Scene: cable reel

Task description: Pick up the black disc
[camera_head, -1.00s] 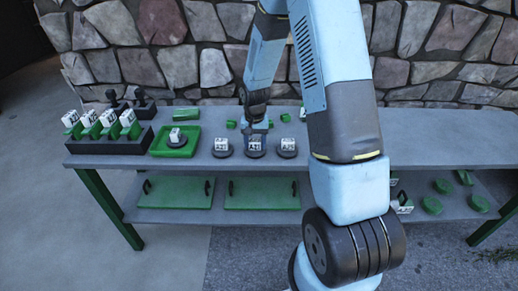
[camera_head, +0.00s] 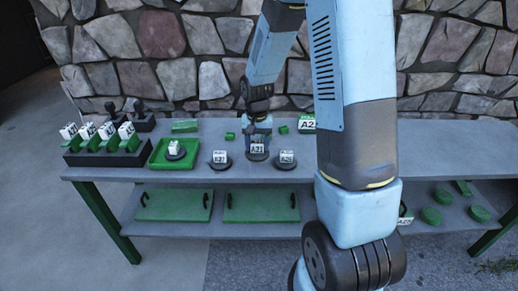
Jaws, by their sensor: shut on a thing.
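The fingers are small and partly hidden behind the block, so the exact contact is unclear. Another black disc (camera_head: 175,155) with a white block lies in the green tray (camera_head: 160,163).
A dark rack (camera_head: 105,158) with several white-topped green pieces stands at left. Small green blocks (camera_head: 283,130) lie behind the discs. My arm covers the right middle of the bench. Green panels (camera_head: 262,201) and round green pieces (camera_head: 431,216) lie on the lower shelf.

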